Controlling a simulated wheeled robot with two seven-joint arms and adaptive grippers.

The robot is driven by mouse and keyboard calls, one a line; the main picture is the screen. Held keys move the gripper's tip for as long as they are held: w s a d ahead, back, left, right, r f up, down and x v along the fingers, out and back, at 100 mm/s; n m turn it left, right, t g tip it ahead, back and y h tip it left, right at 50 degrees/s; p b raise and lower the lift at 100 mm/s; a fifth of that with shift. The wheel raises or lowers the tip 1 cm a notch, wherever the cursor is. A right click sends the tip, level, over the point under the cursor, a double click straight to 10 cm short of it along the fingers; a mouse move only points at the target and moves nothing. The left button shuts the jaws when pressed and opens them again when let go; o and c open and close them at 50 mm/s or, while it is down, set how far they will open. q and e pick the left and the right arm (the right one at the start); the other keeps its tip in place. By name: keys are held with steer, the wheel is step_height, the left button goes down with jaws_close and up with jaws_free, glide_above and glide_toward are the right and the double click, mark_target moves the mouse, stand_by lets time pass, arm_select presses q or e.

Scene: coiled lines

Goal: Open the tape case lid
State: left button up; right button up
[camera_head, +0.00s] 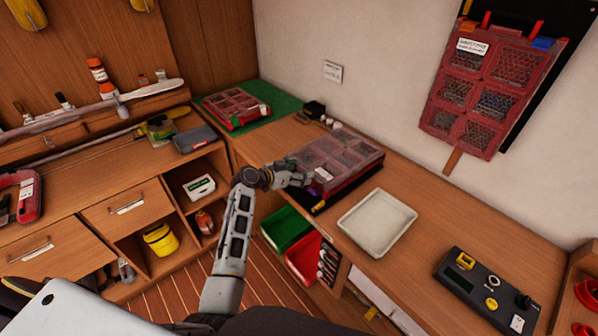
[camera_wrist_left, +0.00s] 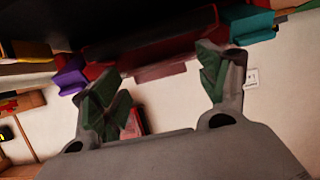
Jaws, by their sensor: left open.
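A red case with a clear, divided lid (camera_head: 340,158) lies on the wooden counter; I take it to be the tape case. Its lid looks shut. My left gripper (camera_head: 297,178) is at the case's left front edge and hides part of it. In the left wrist view, my gripper (camera_wrist_left: 162,80) is open with green-padded fingers apart and nothing held between them. A dark red case edge (camera_wrist_left: 150,45) with a purple block (camera_wrist_left: 70,75) and a teal block (camera_wrist_left: 248,24) is just beyond the fingertips. I cannot tell whether they touch. My right gripper is not in view.
A white tray (camera_head: 376,222) sits right of the case. A similar red case (camera_head: 236,107) lies on a green mat (camera_head: 283,101) at the back. Green (camera_head: 285,229) and red bins (camera_head: 303,257) hang below the counter edge. A black control box (camera_head: 487,292) is at right.

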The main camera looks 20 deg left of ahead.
arm_select(q)
steer(key=c, duration=1.2)
steer(key=shift+r, duration=0.1)
